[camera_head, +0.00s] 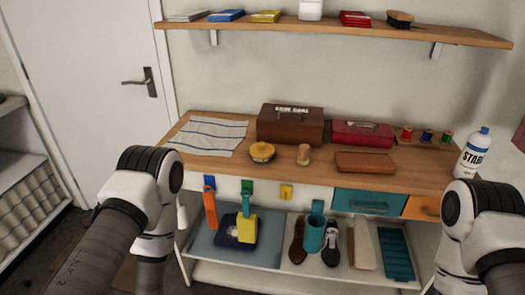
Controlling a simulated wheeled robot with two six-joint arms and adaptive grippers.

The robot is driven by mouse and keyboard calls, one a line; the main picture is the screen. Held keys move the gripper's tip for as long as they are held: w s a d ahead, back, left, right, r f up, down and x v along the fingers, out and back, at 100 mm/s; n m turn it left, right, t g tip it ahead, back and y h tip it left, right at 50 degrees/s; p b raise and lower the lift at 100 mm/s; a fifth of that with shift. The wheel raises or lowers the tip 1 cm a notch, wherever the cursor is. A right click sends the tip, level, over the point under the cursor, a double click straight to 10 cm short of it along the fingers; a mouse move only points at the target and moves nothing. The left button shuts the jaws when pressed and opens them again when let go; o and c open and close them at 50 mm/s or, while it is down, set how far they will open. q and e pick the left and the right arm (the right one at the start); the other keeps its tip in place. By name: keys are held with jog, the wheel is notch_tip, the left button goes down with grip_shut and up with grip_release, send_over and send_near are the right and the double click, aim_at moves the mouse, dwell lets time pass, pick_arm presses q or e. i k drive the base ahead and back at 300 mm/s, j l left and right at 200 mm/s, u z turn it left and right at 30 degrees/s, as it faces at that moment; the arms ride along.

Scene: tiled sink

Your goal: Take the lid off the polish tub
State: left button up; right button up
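A small round tub (262,152) with a yellowish top and a small knob stands upright on the wooden bench top (225,165), left of the middle. It looks like the polish tub with its lid on, but it is too small to make out the rim. My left arm shows at the left and my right arm at the right, both in front of the bench. Neither gripper can be seen, and nothing touches the tub.
A striped cloth (208,136) lies left of the tub. A brown shoe-care box (290,128) stands behind it, and a small wooden knobbed object (304,155) stands to its right. A red box (362,134), brown case (365,162) and white bottle (474,156) stand further right.

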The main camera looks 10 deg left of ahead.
aim_at(261, 150)
jog(key=z, duration=0.3)
jog(key=j+z, duration=0.65)
jog(key=z, duration=0.2)
jog(key=j+z, duration=0.45)
jog(key=k+j+z, duration=0.15)
jog(key=z, duration=0.25)
